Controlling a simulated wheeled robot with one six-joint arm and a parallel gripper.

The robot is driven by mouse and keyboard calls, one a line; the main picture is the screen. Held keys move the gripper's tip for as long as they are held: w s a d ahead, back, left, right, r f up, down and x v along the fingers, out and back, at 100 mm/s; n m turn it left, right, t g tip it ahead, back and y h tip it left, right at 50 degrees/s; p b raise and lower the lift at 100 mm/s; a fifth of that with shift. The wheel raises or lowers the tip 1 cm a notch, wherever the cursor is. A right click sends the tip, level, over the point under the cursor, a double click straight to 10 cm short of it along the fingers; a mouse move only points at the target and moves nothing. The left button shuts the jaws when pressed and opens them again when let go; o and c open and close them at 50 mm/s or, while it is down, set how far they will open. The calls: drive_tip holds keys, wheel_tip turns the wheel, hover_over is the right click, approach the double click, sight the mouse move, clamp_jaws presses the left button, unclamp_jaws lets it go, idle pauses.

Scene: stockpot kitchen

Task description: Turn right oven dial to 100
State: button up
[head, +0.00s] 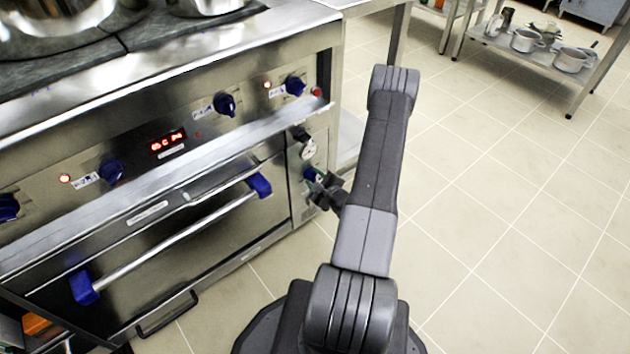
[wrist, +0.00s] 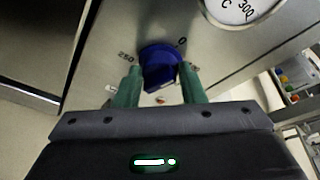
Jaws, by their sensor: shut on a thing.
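The right oven dial (wrist: 160,72) is a dark blue knob on the steel panel right of the oven door. In the wrist view, the green fingers of my gripper (wrist: 159,84) are shut on it, one on each side. Scale marks "250" and "0" show above the knob; the rest of its scale is hidden, and I cannot read its setting. In the head view, the dial (head: 309,173) is partly behind my gripper (head: 318,183). A round white gauge (head: 308,149) sits above the dial and shows in part in the wrist view (wrist: 240,6).
The oven door handle (head: 180,240) with blue ends sticks out left of the dial. Several blue stove knobs (head: 225,104) and a red display (head: 167,139) sit above. The tiled floor (head: 500,230) on the right is clear. A low shelf (head: 540,50) with pots stands far back.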

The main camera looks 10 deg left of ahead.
drive_tip(key=m+g+b, duration=0.1)
drive_tip(key=m, duration=0.2)
drive_tip(key=shift+w+d+y, duration=0.15)
drive_tip(key=shift+y, duration=0.25)
drive_tip(key=m+g+y+b, duration=0.1)
drive_tip(key=m, duration=0.2)
drive_tip(key=shift+w+d+g, duration=0.1)
drive_tip(key=shift+g, duration=0.3)
drive_tip(key=shift+m, duration=0.4)
drive_tip(key=o, duration=1)
drive_tip(key=p+v, duration=0.3)
drive_tip(key=v, duration=1)
drive_tip(key=shift+d, duration=0.35)
